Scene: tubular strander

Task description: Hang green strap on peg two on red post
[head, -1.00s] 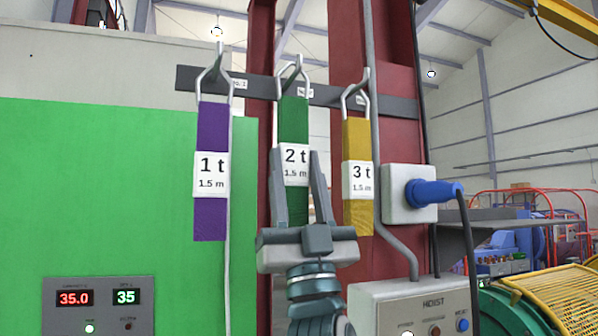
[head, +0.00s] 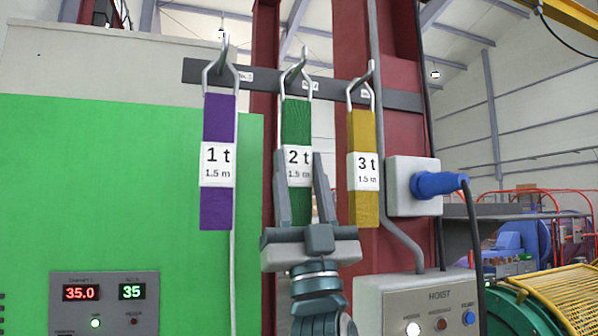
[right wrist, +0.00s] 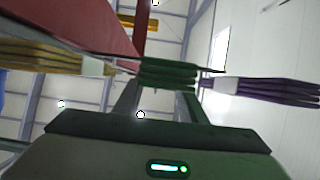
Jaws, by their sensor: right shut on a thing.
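The green strap (head: 296,122), labelled 2 t, hangs upright in front of the middle peg (head: 303,54) on the grey rail (head: 328,93) across the red post (head: 362,50). Its wire loop (head: 285,82) is up at that peg and looks hooked on it; the exact contact is too small to tell. My right gripper (head: 299,160) comes from below and is shut on the strap at its label, a finger on each side. The right wrist view shows the green strap (right wrist: 168,75) between the fingers. My left gripper is not in view.
A purple strap (head: 218,120) hangs on the left peg and a yellow strap (head: 363,135) on the right peg, both close to my gripper. A grey socket box with a blue plug (head: 436,184) and a hoist control box (head: 420,300) stand at the right. A green panel (head: 110,190) fills the left.

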